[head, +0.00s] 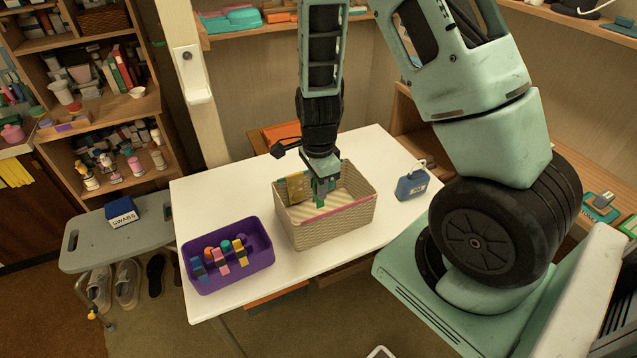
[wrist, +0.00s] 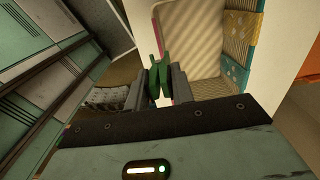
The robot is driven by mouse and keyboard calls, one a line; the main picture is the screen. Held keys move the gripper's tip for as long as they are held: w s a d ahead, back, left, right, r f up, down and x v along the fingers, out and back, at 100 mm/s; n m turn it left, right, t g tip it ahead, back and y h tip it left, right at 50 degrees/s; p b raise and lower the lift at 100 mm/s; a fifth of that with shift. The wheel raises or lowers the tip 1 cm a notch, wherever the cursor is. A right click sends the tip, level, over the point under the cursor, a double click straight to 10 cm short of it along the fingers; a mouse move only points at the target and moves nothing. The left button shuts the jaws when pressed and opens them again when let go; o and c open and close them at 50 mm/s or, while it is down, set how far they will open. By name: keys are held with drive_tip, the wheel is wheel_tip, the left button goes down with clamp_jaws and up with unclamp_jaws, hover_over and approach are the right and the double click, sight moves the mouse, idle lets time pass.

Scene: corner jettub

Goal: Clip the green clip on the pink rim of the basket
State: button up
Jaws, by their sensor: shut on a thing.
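The woven beige basket (head: 335,231) stands on the white table, with a pink strip (head: 345,208) along its near rim. The basket (wrist: 190,38) and a sliver of the pink rim (wrist: 181,88) also show in the wrist view. My gripper (head: 322,188) points down over the basket, close to the pink rim. It is shut on the green clip (head: 320,202), which stands between the fingers (wrist: 158,90) in the wrist view. The clip (wrist: 158,70) appears right beside the pink rim; I cannot tell whether it touches or straddles it.
A purple bin (head: 228,270) with several coloured clips on it stands on the white table (head: 200,202), left of the basket. A blue tag-like object (head: 411,186) lies right of the basket. Patterned yellow cloth (head: 296,187) hangs at the basket's far left. The table's near right is clear.

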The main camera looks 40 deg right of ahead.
drive_tip(key=shift+f+b, duration=2.1)
drive_tip(key=shift+f, duration=0.85)
drive_tip(key=o, duration=0.9)
drive_tip(key=shift+o, duration=0.2)
drive_tip(key=shift+r, duration=0.15)
wheel_tip(320, 180, up, 17)
drive_tip(key=p, duration=0.2)
drive_tip(key=shift+r, duration=0.1)
